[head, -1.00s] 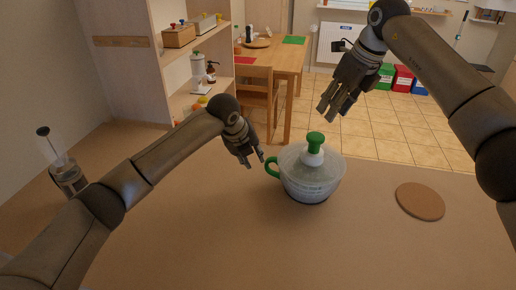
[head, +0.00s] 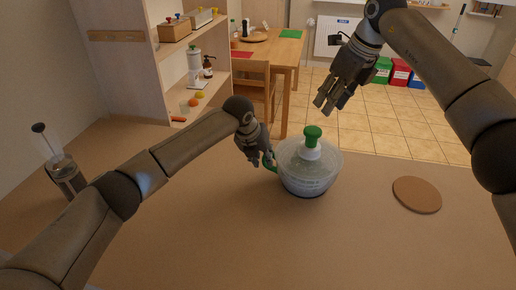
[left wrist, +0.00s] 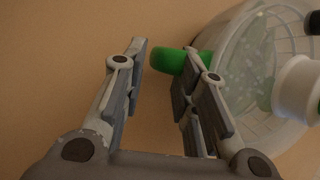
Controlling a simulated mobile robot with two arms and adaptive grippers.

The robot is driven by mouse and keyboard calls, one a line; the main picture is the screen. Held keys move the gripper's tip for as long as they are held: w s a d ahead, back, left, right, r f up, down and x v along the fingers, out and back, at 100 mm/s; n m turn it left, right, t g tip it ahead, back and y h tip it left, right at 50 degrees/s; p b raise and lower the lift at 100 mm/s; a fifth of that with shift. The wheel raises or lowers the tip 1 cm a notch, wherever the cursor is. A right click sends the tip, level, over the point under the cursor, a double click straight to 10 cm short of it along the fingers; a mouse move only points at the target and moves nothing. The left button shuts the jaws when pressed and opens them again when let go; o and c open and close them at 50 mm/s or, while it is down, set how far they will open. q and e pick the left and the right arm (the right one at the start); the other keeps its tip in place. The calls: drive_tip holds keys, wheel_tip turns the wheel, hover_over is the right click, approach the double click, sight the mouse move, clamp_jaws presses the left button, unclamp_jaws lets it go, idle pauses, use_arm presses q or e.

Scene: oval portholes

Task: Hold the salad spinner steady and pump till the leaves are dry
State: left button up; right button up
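The salad spinner (head: 309,180) is a clear bowl with a clear lid, a green pump knob (head: 313,135) on a white collar and a green side handle (head: 270,163). It stands upright on the counter. Pale green leaves show dimly through it in the left wrist view (left wrist: 258,65). My left gripper (head: 257,162) is at the handle. In the left wrist view its fingers are spread, with the handle's green outer end (left wrist: 168,60) between them and the right finger overlapping the handle. My right gripper (head: 330,104) is open and empty, above and right of the knob.
A round cork mat (head: 417,195) lies right of the spinner. A glass press-like jar (head: 62,172) stands at the far left. Shelves (head: 195,95), a wooden table and a chair stand beyond the counter (head: 300,245), whose front is clear.

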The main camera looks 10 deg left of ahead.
use_arm(q)
drive_tip(key=shift+x, duration=1.45)
clamp_jaws()
